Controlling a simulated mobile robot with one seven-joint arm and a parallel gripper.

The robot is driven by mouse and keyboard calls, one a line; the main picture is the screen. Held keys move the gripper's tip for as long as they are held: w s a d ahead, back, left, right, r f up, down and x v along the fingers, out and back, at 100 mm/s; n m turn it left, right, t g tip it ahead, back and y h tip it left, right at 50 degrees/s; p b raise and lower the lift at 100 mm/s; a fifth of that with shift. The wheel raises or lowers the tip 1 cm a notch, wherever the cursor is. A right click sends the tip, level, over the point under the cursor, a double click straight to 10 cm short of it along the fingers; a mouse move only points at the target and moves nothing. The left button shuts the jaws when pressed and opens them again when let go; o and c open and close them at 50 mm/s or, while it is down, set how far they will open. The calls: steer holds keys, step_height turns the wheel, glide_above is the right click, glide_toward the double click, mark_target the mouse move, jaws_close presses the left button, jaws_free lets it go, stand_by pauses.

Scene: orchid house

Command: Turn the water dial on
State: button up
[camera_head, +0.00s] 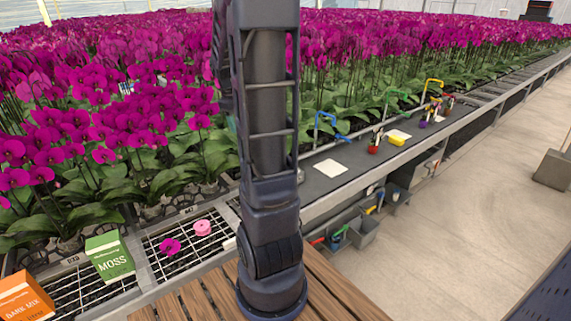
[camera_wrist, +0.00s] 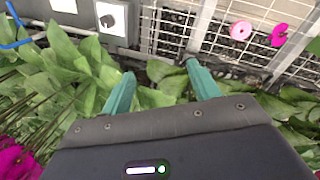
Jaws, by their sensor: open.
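The water dial (camera_wrist: 107,20) shows at the top left of the wrist view as a dark round knob on a white square plate, set on a grey panel. My gripper (camera_wrist: 159,70) is in the wrist view with its two teal fingers apart and nothing between them. The fingertips are over green leaves, below and to the right of the dial in the picture, and apart from it. In the head view my upright arm crosses the middle; I cannot make out the dial there, and the gripper is not clearly visible.
Dense magenta orchids (camera_head: 130,110) fill the bench behind. Bench items include a MOSS box (camera_head: 110,258), a DARK MIX box (camera_head: 25,297), a pink ring (camera_head: 202,228), a loose bloom (camera_head: 169,246), a blue tap (camera_head: 325,120) and a white sheet (camera_head: 330,168). The right floor is mostly clear.

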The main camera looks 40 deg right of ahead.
steer(key=w+d+f+n+g+h, duration=0.1)
steer(key=w+d+f+n+g, duration=0.15)
steer(key=d+f, duration=0.8)
steer(key=w+d+f+n+g, duration=0.15)
steer(key=w+d+f, duration=0.25)
steer(key=d+f, duration=0.6)
steer(key=shift+n, duration=0.3)
steer(key=x, duration=0.5)
steer(key=d+x, duration=0.1)
steer(key=x, duration=0.3)
steer(key=shift+w+d+f, duration=0.1)
steer(key=shift+d+f, duration=0.15)
steer(key=c, duration=1)
